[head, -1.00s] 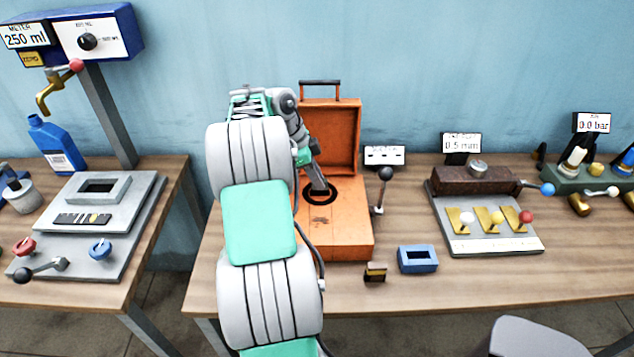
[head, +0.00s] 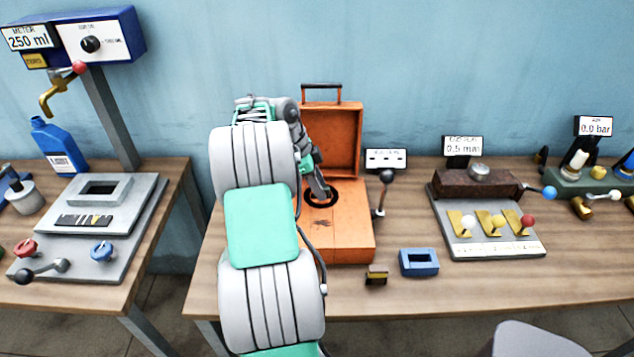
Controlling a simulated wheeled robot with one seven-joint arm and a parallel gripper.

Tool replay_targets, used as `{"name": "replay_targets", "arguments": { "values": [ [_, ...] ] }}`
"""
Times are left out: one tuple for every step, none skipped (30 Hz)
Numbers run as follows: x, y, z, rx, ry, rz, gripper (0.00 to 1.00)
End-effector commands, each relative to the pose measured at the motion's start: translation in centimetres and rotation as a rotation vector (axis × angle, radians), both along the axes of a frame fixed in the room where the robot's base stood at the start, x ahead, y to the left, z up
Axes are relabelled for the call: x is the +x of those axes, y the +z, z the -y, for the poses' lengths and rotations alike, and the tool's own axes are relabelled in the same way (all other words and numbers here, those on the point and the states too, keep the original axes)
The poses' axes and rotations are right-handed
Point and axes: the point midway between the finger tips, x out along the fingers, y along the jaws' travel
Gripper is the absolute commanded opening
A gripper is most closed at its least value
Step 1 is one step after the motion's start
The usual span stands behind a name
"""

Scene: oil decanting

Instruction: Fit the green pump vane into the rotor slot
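My gripper (head: 322,196) points down at the dark round opening (head: 308,199) in the orange pump case (head: 345,245). The arm comes from the lower middle and hides the left part of the case. The fingertips are too small and dark to tell whether they are open or shut. I cannot make out the green pump vane or the rotor slot; they may be hidden by the arm or inside the opening.
A black-knobbed lever (head: 384,192) stands right of the case. A small black and brass block (head: 376,275) and a blue frame (head: 418,262) lie in front. A fixture with brass tabs (head: 487,250) stands further right. The front table edge is clear.

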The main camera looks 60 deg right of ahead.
Motion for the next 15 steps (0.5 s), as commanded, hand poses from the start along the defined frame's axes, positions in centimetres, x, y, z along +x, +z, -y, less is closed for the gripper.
{"name": "replay_targets", "arguments": {
  "values": [
    [0.0,0.6,0.0,-0.001,0.0,0.0,0.38],
    [0.2,0.7,0.0,-0.002,0.001,0.001,0.38],
    [0.5,1.3,-0.1,-0.002,0.002,0.001,0.38],
    [0.7,1.8,-0.2,-0.003,0.002,0.002,0.38],
    [0.9,2.4,-0.3,-0.004,0.001,0.002,0.38],
    [1.3,3.5,-0.5,-0.003,0.001,0.003,0.38],
    [1.6,4.3,-0.6,-0.004,0.002,0.002,0.38],
    [1.8,5.0,-0.8,-0.003,0.002,0.002,0.38],
    [2.2,6.2,-1.0,-0.003,0.002,0.002,0.38],
    [2.5,7.0,-1.1,-0.002,0.001,0.001,0.38],
    [2.8,7.7,-1.3,-0.002,0.001,0.003,0.38],
    [3.0,8.7,-1.4,-0.002,0.0,0.001,0.38],
    [3.2,9.3,-1.5,-0.002,0.001,0.001,0.38],
    [3.4,9.8,-1.7,-0.001,0.002,0.002,0.38],
    [3.7,10.5,-1.8,0.0,0.0,0.001,0.38]
  ]
}}
